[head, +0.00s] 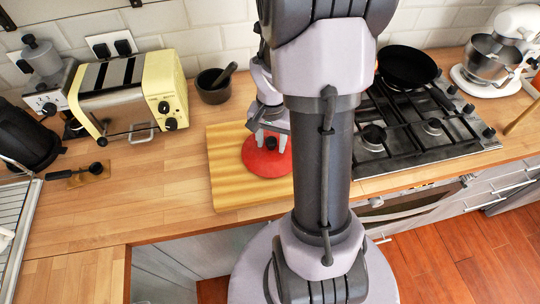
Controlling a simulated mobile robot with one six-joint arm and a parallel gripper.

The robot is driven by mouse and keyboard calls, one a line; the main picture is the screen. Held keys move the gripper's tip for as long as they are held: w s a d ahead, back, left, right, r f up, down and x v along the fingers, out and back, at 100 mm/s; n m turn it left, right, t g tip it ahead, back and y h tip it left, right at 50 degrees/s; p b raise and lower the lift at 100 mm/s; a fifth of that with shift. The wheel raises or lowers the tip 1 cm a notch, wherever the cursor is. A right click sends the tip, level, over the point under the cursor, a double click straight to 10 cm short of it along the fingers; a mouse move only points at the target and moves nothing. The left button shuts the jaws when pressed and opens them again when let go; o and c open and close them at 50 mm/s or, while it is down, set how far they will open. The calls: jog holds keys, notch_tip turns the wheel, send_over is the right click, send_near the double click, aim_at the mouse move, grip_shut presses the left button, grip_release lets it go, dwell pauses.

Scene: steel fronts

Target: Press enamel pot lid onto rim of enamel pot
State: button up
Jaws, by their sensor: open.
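The red enamel pot lid (262,164), round with a black knob (271,143), appears to lie on the wooden cutting board. My gripper (271,137) is open above it, pointing down, with its pale fingers to either side of the knob. I cannot tell whether the fingers touch the lid. My arm covers the lid's right side. I cannot make out the enamel pot for certain; it may be under the lid or behind my arm, where a sliver of red (376,66) shows.
The cutting board (226,185) lies on the wooden counter. A mortar with pestle (213,92) and a yellow toaster (176,85) stand left. A gas hob (440,147) with a black pan (407,68) and a mixer (490,62) are right. The counter's left front (150,205) is clear.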

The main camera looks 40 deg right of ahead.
aim_at(271, 141)
jog(key=shift+s+a+f, duration=0.2)
jog(key=shift+s+f, duration=0.05)
jog(key=shift+f, duration=0.15)
jog(key=c, duration=0.9)
jog(key=shift+w+d+r+p, duration=0.1)
jog(key=shift+r+p, duration=0.4)
jog(key=shift+p, duration=0.05)
grip_shut()
notch_tip(271, 141, up, 4)
jog(key=p, duration=0.3)
jog(key=shift+w+d+r, duration=0.1)
jog(key=shift+w+r, duration=0.05)
jog(key=shift+r, duration=0.05)
jog(key=shift+f, duration=0.1)
